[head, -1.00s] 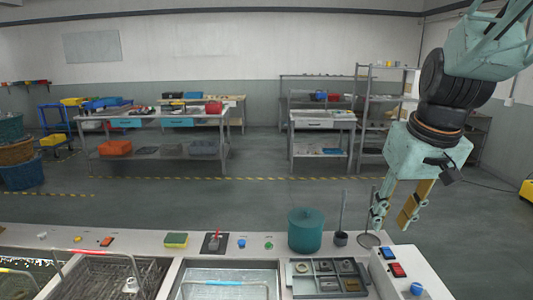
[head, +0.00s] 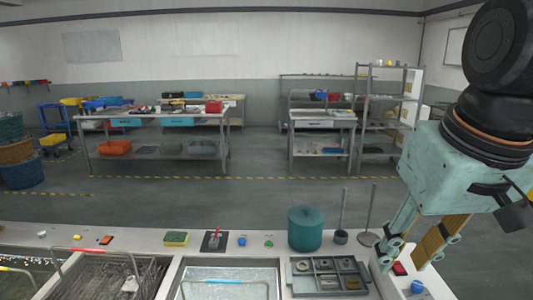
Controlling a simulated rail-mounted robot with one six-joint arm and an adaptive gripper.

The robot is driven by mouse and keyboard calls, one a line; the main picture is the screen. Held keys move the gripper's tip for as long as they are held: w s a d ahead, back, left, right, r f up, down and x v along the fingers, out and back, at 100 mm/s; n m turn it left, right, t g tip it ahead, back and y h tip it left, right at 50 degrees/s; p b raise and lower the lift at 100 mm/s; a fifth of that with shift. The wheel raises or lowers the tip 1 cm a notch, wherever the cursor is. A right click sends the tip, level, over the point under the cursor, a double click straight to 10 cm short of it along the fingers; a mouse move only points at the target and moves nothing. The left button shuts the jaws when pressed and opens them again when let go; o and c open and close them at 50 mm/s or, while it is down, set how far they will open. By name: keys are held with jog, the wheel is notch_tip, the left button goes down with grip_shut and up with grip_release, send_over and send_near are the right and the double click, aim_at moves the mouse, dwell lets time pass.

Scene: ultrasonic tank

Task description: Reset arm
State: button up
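My gripper (head: 402,262) hangs from the arm at the right of the head view, pointing down over the right end of the bench. Its two fingers stand apart with a gap between them, and I see nothing held. The fingers partly cover the control panel with its red button (head: 399,268) and blue button (head: 417,287). I cannot tell how far the fingertips are above the panel.
A sectioned parts tray (head: 293,284), a teal lidded pot (head: 305,228) and two upright rods stand left of my gripper. A water-filled tank (head: 230,273) and a wire basket (head: 100,272) lie further left. Tables and shelves stand behind, beyond open floor.

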jog(key=s+a+f, duration=0.1)
jog(key=s, duration=1)
jog(key=shift+s+a, duration=0.15)
jog(key=shift+a, duration=0.2)
jog(key=shift+f, duration=0.1)
dwell(0.7)
